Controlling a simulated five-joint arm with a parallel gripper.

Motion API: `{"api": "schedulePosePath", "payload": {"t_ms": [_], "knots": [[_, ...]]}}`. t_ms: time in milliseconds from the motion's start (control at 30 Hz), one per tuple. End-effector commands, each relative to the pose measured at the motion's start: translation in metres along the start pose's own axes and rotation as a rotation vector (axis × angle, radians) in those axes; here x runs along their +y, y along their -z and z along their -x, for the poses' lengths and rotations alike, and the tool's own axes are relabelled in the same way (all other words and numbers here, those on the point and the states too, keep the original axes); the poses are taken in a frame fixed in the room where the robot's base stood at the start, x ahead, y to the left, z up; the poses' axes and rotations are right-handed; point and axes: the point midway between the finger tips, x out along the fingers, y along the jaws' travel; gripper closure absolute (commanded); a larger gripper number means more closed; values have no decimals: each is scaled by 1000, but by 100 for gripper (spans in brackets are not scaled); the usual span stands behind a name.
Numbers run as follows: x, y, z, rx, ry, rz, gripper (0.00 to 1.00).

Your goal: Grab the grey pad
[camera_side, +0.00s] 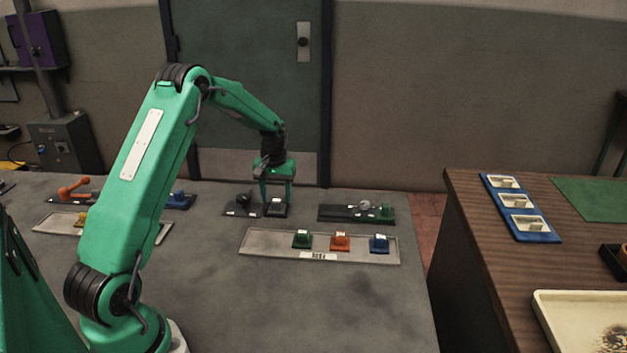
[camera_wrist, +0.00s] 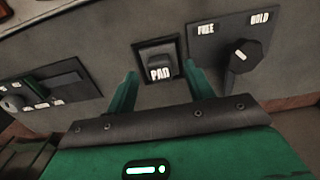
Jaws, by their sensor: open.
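The grey pad (camera_wrist: 158,58) is a small dark block marked PAD on a dark square plate (camera_wrist: 142,98) in the wrist view. My gripper (camera_wrist: 160,76) is open, with one green finger to the left of the pad and one to its right. No contact between fingers and pad shows. In the side view my gripper (camera_side: 277,194) points down over the pad's plate (camera_side: 277,212), and the fingers largely hide the pad there.
A plate with a black knob (camera_wrist: 241,55) marked FREE and HOLD stands close beside the pad. Another dark plate (camera_side: 340,212) bears a green block. A grey tray (camera_side: 262,249) in front holds green, orange and blue blocks. Bare table lies nearer the camera.

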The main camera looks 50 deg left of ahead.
Motion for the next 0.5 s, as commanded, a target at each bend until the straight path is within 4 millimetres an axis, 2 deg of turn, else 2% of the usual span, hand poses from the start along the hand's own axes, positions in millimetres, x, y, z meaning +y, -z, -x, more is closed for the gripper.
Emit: {"api": "schedulePosePath", "payload": {"t_ms": [167,500], "knots": [[0,0,-13,-1,0,0,47],[0,0,-13,0,0,0,47]]}}
